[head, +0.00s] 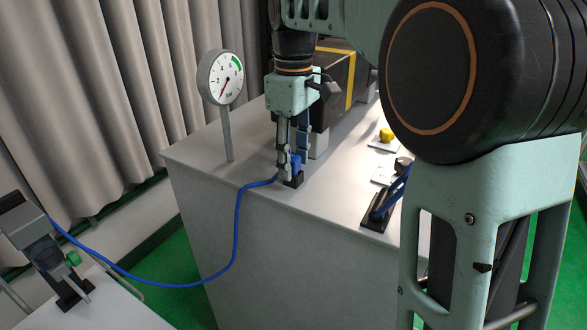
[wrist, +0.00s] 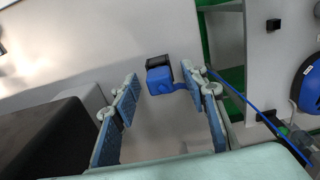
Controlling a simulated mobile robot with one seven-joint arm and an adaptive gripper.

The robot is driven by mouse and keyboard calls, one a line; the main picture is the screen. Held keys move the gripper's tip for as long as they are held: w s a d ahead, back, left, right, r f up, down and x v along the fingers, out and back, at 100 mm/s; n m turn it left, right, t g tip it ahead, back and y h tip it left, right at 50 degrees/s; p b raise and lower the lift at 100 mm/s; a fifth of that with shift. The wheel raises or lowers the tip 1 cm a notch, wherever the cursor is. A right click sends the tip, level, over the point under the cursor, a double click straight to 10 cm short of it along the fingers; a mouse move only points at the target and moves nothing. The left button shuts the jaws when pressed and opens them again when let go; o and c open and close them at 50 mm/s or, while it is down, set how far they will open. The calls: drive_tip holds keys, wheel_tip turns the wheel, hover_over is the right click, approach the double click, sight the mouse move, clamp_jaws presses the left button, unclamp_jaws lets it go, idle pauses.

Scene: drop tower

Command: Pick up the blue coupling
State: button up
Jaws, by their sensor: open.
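The blue coupling (head: 296,161) sits in a small black holder (head: 294,180) near the front edge of the grey bench. A blue hose (head: 237,225) runs from it over the edge and down to the left. My gripper (head: 291,160) points down at the coupling in the head view. In the wrist view my gripper (wrist: 160,92) is open, with one finger on each side of the coupling. I cannot tell whether a finger touches it.
A pressure gauge (head: 220,77) stands on a post at the bench's left. A dark box with a yellow stripe (head: 349,80) lies behind my gripper. A yellow knob (head: 386,135) and a black holder with a blue strap (head: 382,208) are to the right. A lower stand (head: 110,307) is at left.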

drive_tip(key=shift+c, duration=0.5)
drive_tip(key=c, duration=0.9)
